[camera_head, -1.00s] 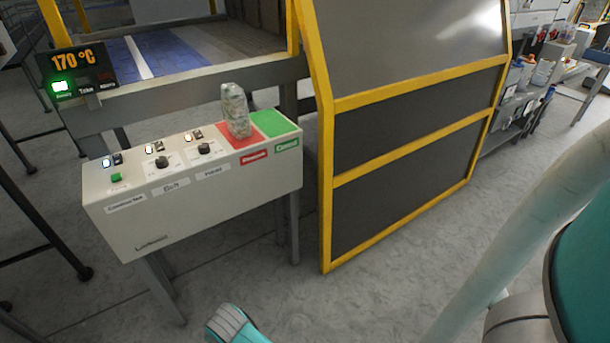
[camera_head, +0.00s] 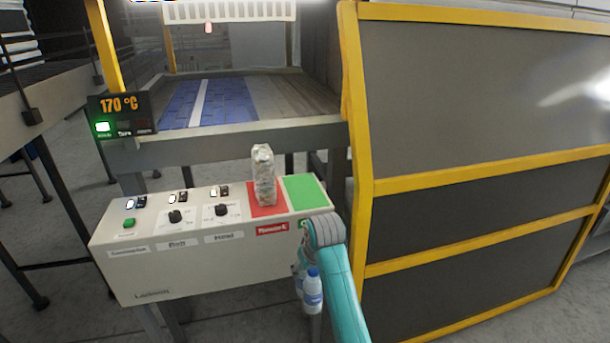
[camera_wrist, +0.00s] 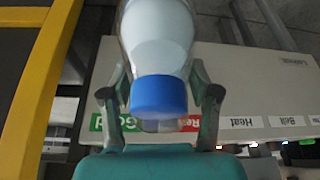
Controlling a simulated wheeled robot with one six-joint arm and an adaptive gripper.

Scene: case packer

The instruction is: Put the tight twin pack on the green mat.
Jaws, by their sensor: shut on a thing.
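My gripper (camera_wrist: 158,78) is shut on a pack of clear water bottles with blue caps (camera_wrist: 160,95); one bottle shows large in the wrist view, with part of a second one behind it. In the head view the pack (camera_head: 313,292) hangs below my wrist, in front of the control box and lower than its top, with part of it hidden by my arm. The green mat (camera_head: 304,190) lies bare on the right end of the box top. I cannot tell how tight the wrap is.
A crumpled, wrapped pack (camera_head: 263,172) stands upright on the red mat (camera_head: 268,210), just left of the green mat. Knobs and switches fill the rest of the control box (camera_head: 180,265). A yellow-framed dark guard panel (camera_head: 470,110) stands close on the right.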

